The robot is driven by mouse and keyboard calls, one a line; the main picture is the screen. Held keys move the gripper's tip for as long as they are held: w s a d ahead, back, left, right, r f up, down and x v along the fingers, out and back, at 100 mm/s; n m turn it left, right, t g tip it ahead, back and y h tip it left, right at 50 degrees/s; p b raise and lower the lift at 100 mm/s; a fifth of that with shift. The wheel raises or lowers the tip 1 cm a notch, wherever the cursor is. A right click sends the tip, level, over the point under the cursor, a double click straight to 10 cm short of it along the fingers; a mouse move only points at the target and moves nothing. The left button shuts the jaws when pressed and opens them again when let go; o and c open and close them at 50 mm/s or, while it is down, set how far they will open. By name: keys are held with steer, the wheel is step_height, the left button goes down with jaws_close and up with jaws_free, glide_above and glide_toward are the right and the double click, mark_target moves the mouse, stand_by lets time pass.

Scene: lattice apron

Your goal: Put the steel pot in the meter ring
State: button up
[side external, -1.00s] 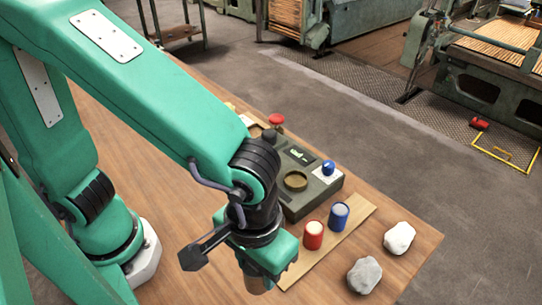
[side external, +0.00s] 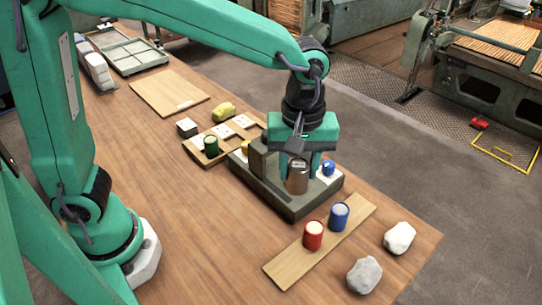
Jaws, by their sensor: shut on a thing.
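The steel pot (side external: 297,180) is between the fingers of my gripper (side external: 297,171), which is shut on it and points down. The pot is upright over the top of the dark grey meter box (side external: 291,207), where the ring sits. The pot and fingers hide the ring, so I cannot tell whether the pot's base is inside it or just above it. A blue knob (side external: 328,168) on the meter shows just right of my gripper.
A red pot (side external: 313,236) and a blue pot (side external: 338,217) stand on a plank (side external: 288,268) in front. Two pale stones (side external: 399,238) (side external: 364,275) lie to the right. A wooden rack with a green pot (side external: 211,147) is left of the meter. The table's left middle is clear.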

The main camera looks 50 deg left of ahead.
steer(key=shift+w+a+r, duration=0.1)
steer(key=shift+w+a, duration=0.1)
steer(key=w+a+f, duration=0.4)
steer(key=w+a, duration=0.1)
steer(key=w+a+f, duration=0.3)
steer(key=shift+w, duration=0.25)
steer(key=shift+f, duration=0.15)
steer(key=shift+f, duration=1.9)
steer(key=shift+f, duration=0.1)
steer(key=o, duration=1.1)
